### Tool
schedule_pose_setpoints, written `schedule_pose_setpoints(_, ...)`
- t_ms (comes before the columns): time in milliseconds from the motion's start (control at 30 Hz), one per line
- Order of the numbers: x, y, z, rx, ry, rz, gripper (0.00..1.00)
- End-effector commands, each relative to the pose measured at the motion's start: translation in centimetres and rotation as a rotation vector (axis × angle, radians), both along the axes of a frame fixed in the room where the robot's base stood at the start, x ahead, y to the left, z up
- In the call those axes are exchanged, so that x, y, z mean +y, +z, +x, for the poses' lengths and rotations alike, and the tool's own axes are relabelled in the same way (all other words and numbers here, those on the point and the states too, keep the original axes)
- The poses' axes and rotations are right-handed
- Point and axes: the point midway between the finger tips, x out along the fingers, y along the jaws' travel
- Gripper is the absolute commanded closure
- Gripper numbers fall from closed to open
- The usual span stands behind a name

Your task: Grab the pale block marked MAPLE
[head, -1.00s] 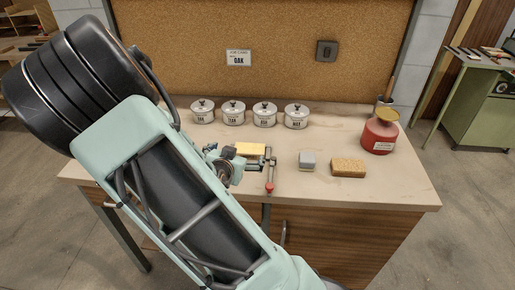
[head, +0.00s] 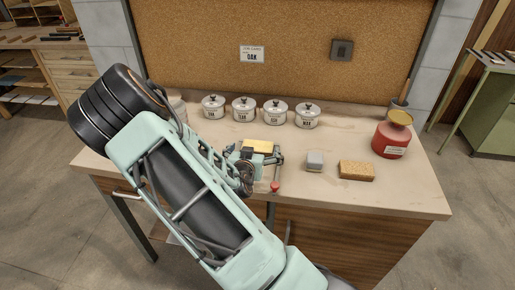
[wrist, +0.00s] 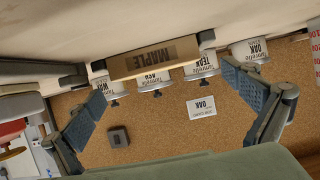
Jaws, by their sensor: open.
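The pale block marked MAPLE (wrist: 155,58) shows in the wrist view, with its lettering upside down, in front of the row of pots. In the head view the block (head: 263,146) is a pale yellow bar above the bench, at the far end of my arm. Dark parts touch or flank its ends, but what supports it is not clear. My gripper (wrist: 163,92) is open and empty, its blue-grey pads to either side of the block and nearer the camera. In the head view my arm hides part of the gripper.
Several lidded white pots (head: 275,114) stand behind the block on the bench (head: 330,196). A grey-white block (head: 315,160), a tan sponge-like block (head: 356,170) and a red can (head: 391,138) are to the right. A corkboard (head: 300,60) with an OAK card rises behind.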

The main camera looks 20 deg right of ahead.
Motion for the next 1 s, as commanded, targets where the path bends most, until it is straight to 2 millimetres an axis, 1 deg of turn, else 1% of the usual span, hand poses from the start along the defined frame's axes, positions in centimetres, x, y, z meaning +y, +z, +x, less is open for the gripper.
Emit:
schedule_pose_setpoints(33, -0.7, -0.1, 0.5, 0.002, -0.002, -0.003, 0.00)
schedule_pose_setpoints(100, -1.3, -0.4, 1.1, 0.002, -0.002, -0.002, 0.00)
schedule_pose_setpoints(267, -2.1, -1.1, 2.5, 0.000, -0.001, -0.002, 0.00)
schedule_pose_setpoints(567, -2.3, -1.3, 2.7, 0.000, -0.001, 0.000, 0.01)
schedule_pose_setpoints(900, -2.2, -1.3, 2.7, 0.000, -0.001, 0.000, 0.39)
schedule_pose_setpoints(1000, -2.3, -1.2, 2.7, -0.001, -0.001, -0.001, 0.47)
